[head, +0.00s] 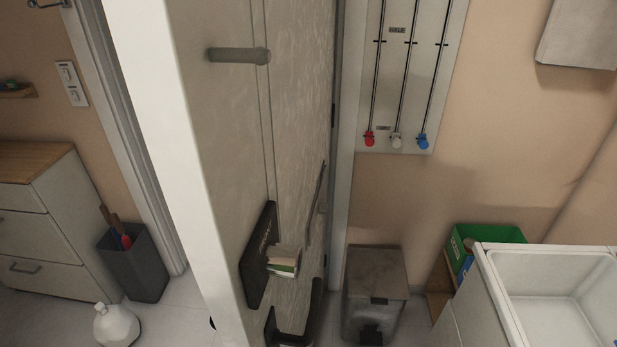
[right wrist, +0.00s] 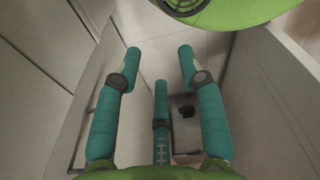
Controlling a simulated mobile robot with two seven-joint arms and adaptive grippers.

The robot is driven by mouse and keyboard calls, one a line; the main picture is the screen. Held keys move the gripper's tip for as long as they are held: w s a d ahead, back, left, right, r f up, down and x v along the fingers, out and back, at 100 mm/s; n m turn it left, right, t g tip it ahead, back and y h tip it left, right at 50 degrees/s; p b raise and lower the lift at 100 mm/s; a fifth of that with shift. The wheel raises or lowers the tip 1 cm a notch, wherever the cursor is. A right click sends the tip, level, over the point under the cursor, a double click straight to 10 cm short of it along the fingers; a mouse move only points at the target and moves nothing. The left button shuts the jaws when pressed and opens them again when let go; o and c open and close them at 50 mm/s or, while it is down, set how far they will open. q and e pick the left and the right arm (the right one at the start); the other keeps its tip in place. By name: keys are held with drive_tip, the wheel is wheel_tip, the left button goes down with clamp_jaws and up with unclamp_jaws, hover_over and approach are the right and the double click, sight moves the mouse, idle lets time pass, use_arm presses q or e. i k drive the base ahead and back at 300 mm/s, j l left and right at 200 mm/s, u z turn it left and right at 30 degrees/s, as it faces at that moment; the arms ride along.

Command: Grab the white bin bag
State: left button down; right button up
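What looks like the same bin (right wrist: 186,125) shows small beyond my fingers in the right wrist view. My right gripper (right wrist: 160,62) has teal fingers spread apart with nothing between them. Neither gripper shows in the head view, and my left gripper is out of sight.
A tall pale door (head: 225,130) with a handle stands close in front. A white sink (head: 555,290) and a green box (head: 485,238) are at right.

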sight(116, 325)
drive_tip(key=u, duration=1.65)
drive_tip(key=i+j+u, duration=0.1)
drive_tip(key=u, duration=0.2)
drive_tip(key=i+j+u, duration=0.1)
drive_tip(key=u, duration=0.2)
drive_tip(key=i+j+u, duration=0.2)
drive_tip(key=i, duration=0.3)
